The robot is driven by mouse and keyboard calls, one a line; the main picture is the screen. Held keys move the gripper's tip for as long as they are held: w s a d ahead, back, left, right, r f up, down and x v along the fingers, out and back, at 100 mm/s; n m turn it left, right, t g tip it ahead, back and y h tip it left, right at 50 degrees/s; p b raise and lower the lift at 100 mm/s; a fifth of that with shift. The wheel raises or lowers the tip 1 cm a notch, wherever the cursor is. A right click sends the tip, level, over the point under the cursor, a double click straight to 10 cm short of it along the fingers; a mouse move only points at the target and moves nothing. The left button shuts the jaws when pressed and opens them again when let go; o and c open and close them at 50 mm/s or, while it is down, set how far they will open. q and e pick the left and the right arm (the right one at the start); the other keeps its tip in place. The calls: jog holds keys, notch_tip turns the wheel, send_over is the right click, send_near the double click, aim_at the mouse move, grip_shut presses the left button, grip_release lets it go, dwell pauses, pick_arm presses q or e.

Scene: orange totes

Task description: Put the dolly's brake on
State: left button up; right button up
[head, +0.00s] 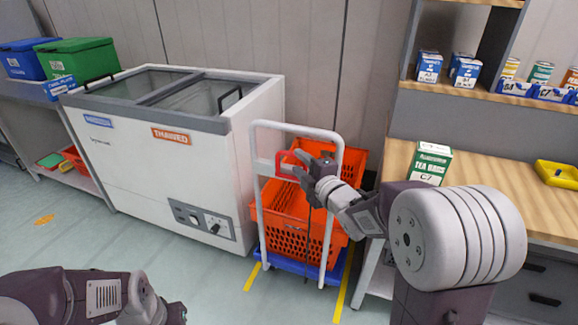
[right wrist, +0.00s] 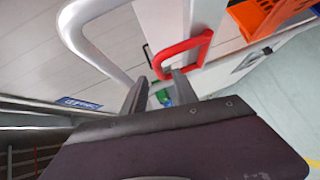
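The dolly has a white tube handle (head: 258,160) and a blue base (head: 290,265), standing between the freezer and the bench. A red loop-shaped lever (head: 280,165) sits on the handle's crossbar; it also shows in the right wrist view (right wrist: 185,46). My right gripper (head: 299,167) is open at the lever. In the right wrist view its two fingers (right wrist: 160,76) are apart, with the near end of the red loop at or just beyond their tips. I cannot tell whether they touch it. My left arm shows at the lower left; its gripper is out of view.
Orange totes (head: 285,210) stand on the dolly. A white chest freezer (head: 130,150) is close on the left. A wooden bench (head: 490,190) with a green tea box (head: 430,162) is on the right. Yellow floor lines (head: 343,290) flank the dolly; floor in front is clear.

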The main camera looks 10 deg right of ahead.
aim_at(289, 153)
jog(key=b+x, duration=0.1)
jog(key=x, duration=0.8)
jog(key=shift+r, duration=0.1)
grip_shut()
dwell(1.1)
